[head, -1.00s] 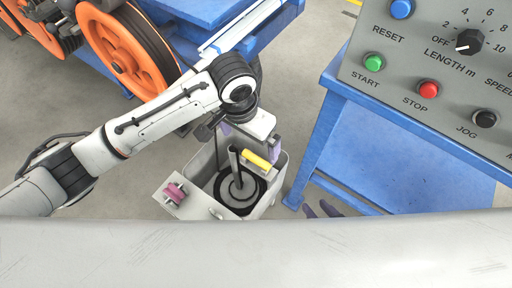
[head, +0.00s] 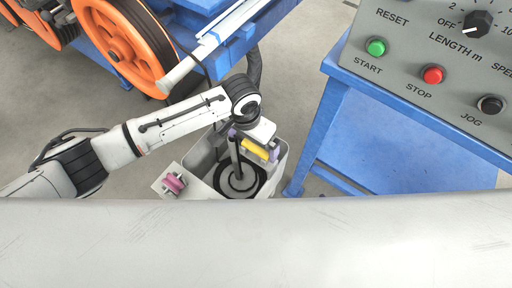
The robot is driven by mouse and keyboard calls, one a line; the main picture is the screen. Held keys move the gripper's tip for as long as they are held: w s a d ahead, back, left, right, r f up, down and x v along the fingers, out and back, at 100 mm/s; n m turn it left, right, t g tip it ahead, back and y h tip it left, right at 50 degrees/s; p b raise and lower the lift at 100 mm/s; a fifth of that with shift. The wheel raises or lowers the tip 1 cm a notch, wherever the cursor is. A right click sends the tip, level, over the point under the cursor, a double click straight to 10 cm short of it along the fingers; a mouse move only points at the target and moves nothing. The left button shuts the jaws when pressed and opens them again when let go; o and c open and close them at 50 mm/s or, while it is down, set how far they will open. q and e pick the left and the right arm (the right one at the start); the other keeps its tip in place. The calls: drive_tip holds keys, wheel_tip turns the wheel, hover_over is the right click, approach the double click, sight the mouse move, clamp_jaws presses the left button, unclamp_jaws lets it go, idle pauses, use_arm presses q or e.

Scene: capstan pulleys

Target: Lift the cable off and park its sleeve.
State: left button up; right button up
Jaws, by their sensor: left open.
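The yellow sleeve (head: 257,149) lies tilted near the top of a grey upright post (head: 235,158). The post rises from a grey round hub with a black ring (head: 240,189) around it, inside a light grey open bin (head: 282,160). I cannot tell whether the ring is the cable. My left gripper (head: 254,144) is open, its purple fingertips at the two ends of the yellow sleeve. Whether they touch it I cannot tell. A pink roller (head: 174,183) sits on a plate at the bin's left. My right gripper is not in view.
A control panel (head: 440,50) with buttons and a knob stands at the right, over a blue table (head: 400,150). Orange reels (head: 120,45) and a blue bench (head: 190,20) are behind. A pale grey surface (head: 250,245) fills the near edge.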

use_arm(q)
drive_tip(key=shift+r, duration=0.1)
drive_tip(key=c, duration=0.8)
